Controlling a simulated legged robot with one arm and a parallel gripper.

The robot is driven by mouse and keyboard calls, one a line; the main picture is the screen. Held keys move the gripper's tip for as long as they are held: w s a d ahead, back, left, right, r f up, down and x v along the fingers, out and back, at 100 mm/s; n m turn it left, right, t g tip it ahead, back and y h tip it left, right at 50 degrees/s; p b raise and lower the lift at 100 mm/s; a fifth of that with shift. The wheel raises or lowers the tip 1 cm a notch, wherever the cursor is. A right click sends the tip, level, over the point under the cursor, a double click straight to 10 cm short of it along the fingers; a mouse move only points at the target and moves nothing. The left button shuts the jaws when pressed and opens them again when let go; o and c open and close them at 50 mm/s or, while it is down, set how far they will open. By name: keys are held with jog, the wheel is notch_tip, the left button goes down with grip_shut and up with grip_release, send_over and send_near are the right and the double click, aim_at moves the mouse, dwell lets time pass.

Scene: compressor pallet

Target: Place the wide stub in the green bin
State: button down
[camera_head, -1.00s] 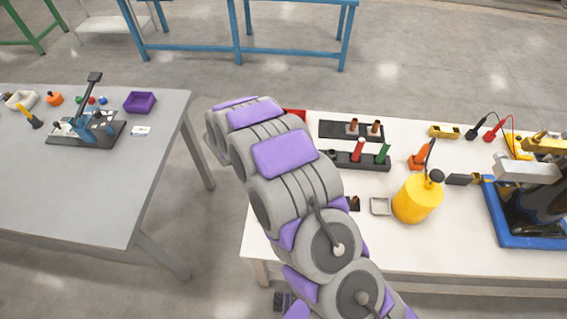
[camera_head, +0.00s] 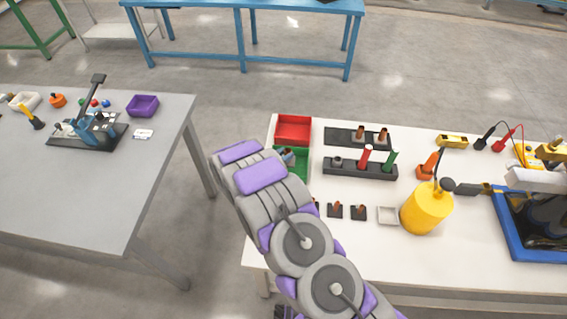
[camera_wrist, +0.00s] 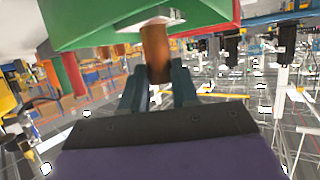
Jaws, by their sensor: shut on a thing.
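My gripper (camera_wrist: 158,84) is shut on a copper-brown cylindrical stub, which I take to be the wide stub (camera_wrist: 156,50). A pale piece shows at the stub's far end in the wrist view. The green bin (camera_head: 303,164) stands on the white table, just in front of the red bin. A green surface (camera_wrist: 100,22) fills the top of the wrist view, close around the stub's far end. In the head view, my arm partly covers the green bin and the fingertips are at its left part. I cannot tell whether the stub touches the bin.
The red bin (camera_head: 294,129) is behind. A black tray (camera_head: 341,136) with two copper stubs and a black rack (camera_head: 345,169) with red and green pieces stand to the right. A yellow can (camera_head: 426,208), small black holders (camera_head: 335,211) and a grey dish (camera_head: 388,216) are nearer.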

jog(key=f, duration=0.4)
jog(key=shift+d+b, duration=0.4)
jog(key=shift+a, duration=0.3)
jog(key=c, duration=1.3)
grip_release()
jog(key=o, duration=0.5)
jog(key=shift+d, duration=0.2)
jog(key=shift+c, duration=0.2)
jog(key=shift+r, duration=0.1)
jog(key=shift+s+a+r, duration=0.15)
jog(key=shift+s+a, duration=0.1)
jog(key=shift+s, duration=0.05)
jog(key=p+v, duration=0.1)
jog(key=v, duration=0.6)
jog(key=shift+p, duration=0.4)
jog(key=shift+w, duration=0.1)
